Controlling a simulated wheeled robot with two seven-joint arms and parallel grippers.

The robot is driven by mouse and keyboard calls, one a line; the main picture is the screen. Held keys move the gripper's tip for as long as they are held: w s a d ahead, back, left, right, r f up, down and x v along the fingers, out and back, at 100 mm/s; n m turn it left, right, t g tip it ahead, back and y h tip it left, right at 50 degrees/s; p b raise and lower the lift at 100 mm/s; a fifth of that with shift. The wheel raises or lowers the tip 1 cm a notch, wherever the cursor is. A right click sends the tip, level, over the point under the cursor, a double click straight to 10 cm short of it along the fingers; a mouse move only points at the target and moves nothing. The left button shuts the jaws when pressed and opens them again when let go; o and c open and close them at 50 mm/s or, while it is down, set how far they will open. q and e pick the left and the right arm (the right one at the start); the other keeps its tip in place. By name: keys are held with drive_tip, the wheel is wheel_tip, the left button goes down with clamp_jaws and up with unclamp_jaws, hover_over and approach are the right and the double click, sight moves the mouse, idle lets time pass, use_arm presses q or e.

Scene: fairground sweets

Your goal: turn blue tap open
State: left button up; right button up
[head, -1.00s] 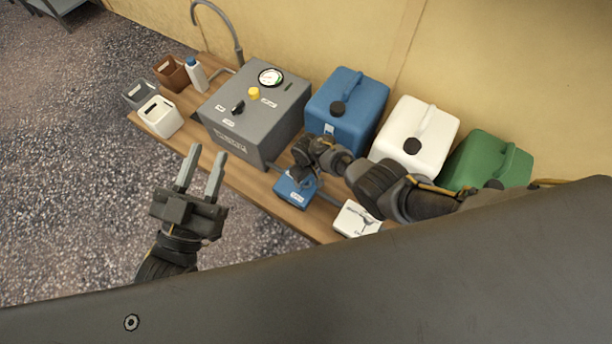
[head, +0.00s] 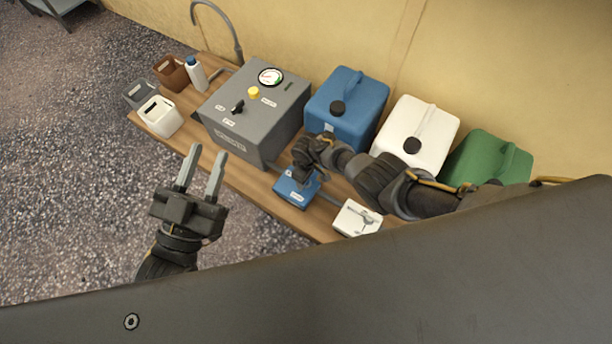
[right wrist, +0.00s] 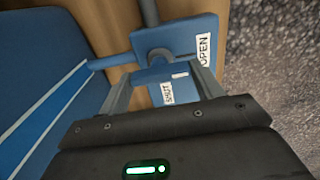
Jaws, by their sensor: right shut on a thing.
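The blue tap (head: 297,193) is a blue block at the bench's front edge, below the blue canister (head: 352,108). My right gripper (head: 301,174) is over it and hides its handle in the head view. In the right wrist view the tap's blue plate (right wrist: 185,36) carries an OPEN label (right wrist: 203,50) and a SHUT label (right wrist: 168,93). My right gripper (right wrist: 165,82) is shut on the tap handle, with the SHUT label showing between the fingers. The handle's exact angle is hard to tell. My left gripper (head: 202,165) is open and empty, in front of the bench.
A grey machine (head: 257,112) with a gauge stands left of the blue canister. A white canister (head: 418,135), a green canister (head: 490,160) and a white tap (head: 357,218) are to the right. Small baskets and a bottle (head: 195,73) stand at the left end.

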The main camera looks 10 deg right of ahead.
drive_tip(key=o, duration=1)
